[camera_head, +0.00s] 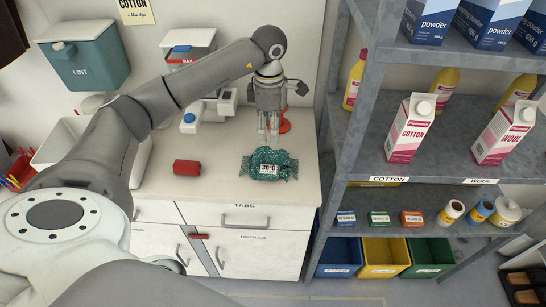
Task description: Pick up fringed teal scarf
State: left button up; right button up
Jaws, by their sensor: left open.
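The teal scarf (284,163) lies bunched on the white countertop, with a fringed edge and a white label reading 30°C on its front. My left gripper (268,138) points down just behind and above the scarf, its fingers open. Nothing shows between the fingers. I cannot tell whether the fingertips touch the scarf. My right gripper is not in view.
A red roll (186,167) lies left of the scarf on the counter (230,187). A red object (284,122) stands right behind the gripper. A grey shelf unit (352,125) with cartons, bottles and bins rises close on the right. A teal LINT box (88,62) hangs at the left.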

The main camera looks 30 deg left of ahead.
aim_at(271, 148)
pick_arm(q)
notch_tip(271, 148, down, 2)
jog(key=shift+s+f, duration=0.1)
jog(key=shift+f, duration=0.4)
jog(key=f+p, duration=0.2)
jog(key=f, duration=0.1)
jog(key=f+p, duration=0.1)
jog(key=f, duration=0.1)
jog(key=shift+s+d, duration=0.1)
jog(key=shift+d, duration=0.2)
jog(key=shift+f, duration=0.2)
grip_shut()
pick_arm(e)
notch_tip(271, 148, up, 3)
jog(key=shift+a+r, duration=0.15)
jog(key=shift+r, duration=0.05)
